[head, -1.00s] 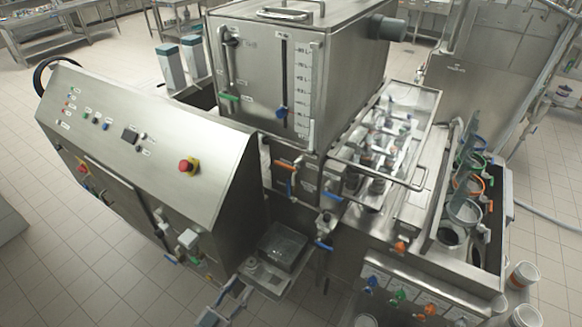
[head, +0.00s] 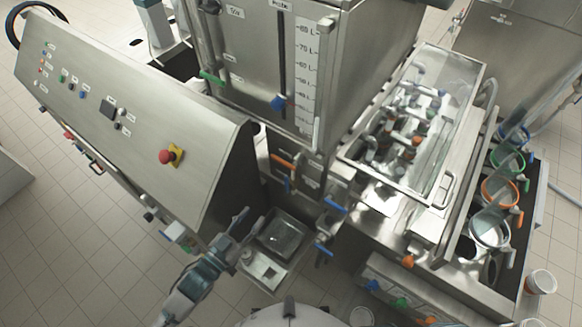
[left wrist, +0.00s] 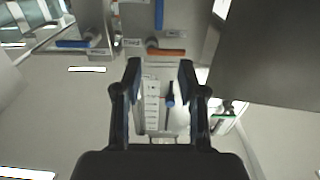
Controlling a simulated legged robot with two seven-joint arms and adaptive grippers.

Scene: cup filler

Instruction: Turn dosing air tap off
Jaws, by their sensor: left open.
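Several lever taps sit on the filler below the tank. One has an orange handle (head: 284,161), which also shows in the left wrist view (left wrist: 166,52). A blue handle (head: 334,205) sticks out right of it, and another blue handle (head: 323,249) is lower down. Their labels are too small to read, so I cannot tell which is the dosing air tap. My left gripper (head: 243,227) is left of and below these taps, beside the metal tray. In the left wrist view its fingers (left wrist: 160,68) are apart and empty, apparently touching nothing. My right gripper is not in view.
The tank (head: 240,45) with a scale rises behind the taps. A metal tray (head: 280,238) juts out below. Cups in colored rings (head: 500,190) stand at right.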

